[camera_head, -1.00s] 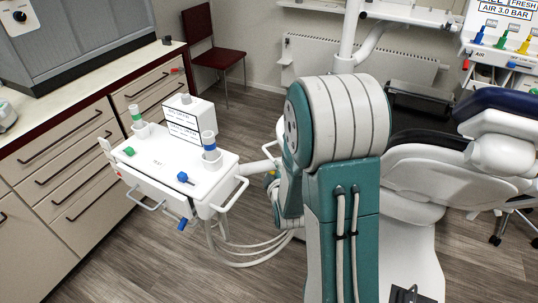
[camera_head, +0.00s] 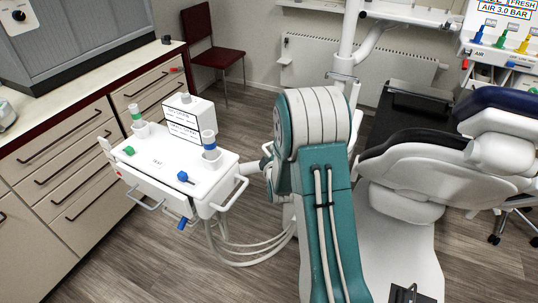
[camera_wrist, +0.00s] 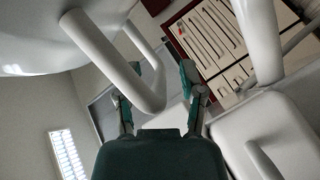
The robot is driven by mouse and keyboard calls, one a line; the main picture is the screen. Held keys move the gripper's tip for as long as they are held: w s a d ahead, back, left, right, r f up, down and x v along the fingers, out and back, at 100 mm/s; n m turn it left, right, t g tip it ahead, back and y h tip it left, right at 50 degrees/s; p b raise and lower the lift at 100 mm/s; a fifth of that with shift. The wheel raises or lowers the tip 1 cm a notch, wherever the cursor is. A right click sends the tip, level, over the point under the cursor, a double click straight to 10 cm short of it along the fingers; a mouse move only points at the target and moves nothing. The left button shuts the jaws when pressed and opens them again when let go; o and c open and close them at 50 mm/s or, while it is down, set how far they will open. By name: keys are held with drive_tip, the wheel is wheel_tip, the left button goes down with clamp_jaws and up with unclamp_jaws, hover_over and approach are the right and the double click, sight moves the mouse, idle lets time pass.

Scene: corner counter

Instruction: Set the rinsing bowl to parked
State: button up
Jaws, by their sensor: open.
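My gripper (camera_wrist: 154,84) shows in the wrist view with its two green-and-grey fingers spread apart, open and empty. A pale bent tube (camera_wrist: 108,62) crosses in front of the left finger and between the fingers in the picture; I cannot tell whether it touches them. A large white rounded body (camera_wrist: 45,22) fills the upper left of the wrist view. I cannot identify the rinsing bowl with certainty in either view. In the head view my own arm covers the middle, and my gripper is hidden behind it.
A white instrument tray unit (camera_head: 160,166) with handles and hanging hoses stands left of my arm. Drawer cabinets (camera_head: 60,165) line the left wall. A dental chair (camera_head: 415,165) stands close on the right. A red chair (camera_head: 216,58) is at the back. Some floor is clear between cabinets and tray unit.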

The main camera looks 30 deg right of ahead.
drive_tip(key=shift+w, duration=0.1)
clamp_jaws()
drive_tip(key=w+h, duration=0.1)
drive_tip(key=w, duration=0.1)
drive_tip(key=w+a+m+h, duration=0.1)
drive_tip(key=w, duration=0.1)
drive_tip(key=shift+a+f+m+g, duration=0.1)
drive_tip(key=shift+a+m+g, duration=0.05)
drive_tip(key=shift+m+g, duration=0.2)
unclamp_jaws()
